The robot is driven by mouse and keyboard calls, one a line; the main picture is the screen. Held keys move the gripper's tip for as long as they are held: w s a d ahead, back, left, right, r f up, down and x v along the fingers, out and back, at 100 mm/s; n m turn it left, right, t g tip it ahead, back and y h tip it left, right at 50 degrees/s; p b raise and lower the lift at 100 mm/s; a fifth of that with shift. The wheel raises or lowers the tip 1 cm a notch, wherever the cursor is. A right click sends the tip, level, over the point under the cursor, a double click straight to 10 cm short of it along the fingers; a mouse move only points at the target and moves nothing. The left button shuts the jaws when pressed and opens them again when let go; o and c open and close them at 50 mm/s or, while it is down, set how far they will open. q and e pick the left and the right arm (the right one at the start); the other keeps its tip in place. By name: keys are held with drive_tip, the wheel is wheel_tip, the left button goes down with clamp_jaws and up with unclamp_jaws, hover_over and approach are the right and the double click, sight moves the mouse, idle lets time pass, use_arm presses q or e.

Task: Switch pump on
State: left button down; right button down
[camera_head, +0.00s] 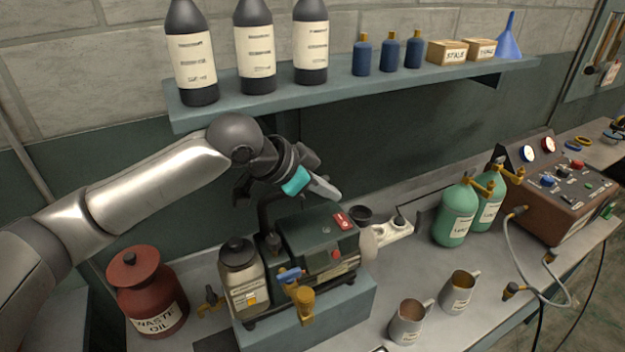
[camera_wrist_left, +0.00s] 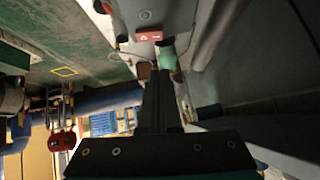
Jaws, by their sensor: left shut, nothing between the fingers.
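The pump (camera_head: 308,232) is a dark green machine on a blue-grey block on the bench in the head view. A red rocker switch (camera_head: 343,220) sits on its top, near the right end. In the left wrist view the switch (camera_wrist_left: 149,36) shows near the top, beyond the fingers. Its on or off position is too small to tell. My left gripper (camera_head: 326,188) is shut and empty. It is above the pump, a little behind and apart from the switch. The closed fingers also show in the left wrist view (camera_wrist_left: 157,90). My right gripper is in neither view.
A shelf (camera_head: 350,88) with dark bottles runs above the arm. A red waste oil can (camera_head: 152,290) stands left of the pump. Two metal jugs (camera_head: 408,322), green cylinders (camera_head: 456,212) and a gauge box (camera_head: 545,195) stand to the right.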

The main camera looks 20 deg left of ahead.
sight(344, 213)
use_arm(q)
drive_tip(key=f, duration=0.1)
drive_tip(key=w+f, duration=0.1)
drive_tip(key=d+f, duration=0.1)
drive_tip(key=f, duration=0.1)
drive_tip(key=shift+w, duration=0.35)
drive_tip(key=shift+a+f, duration=0.15)
drive_tip(key=shift+f, duration=0.75)
drive_tip(key=shift+w, duration=0.15)
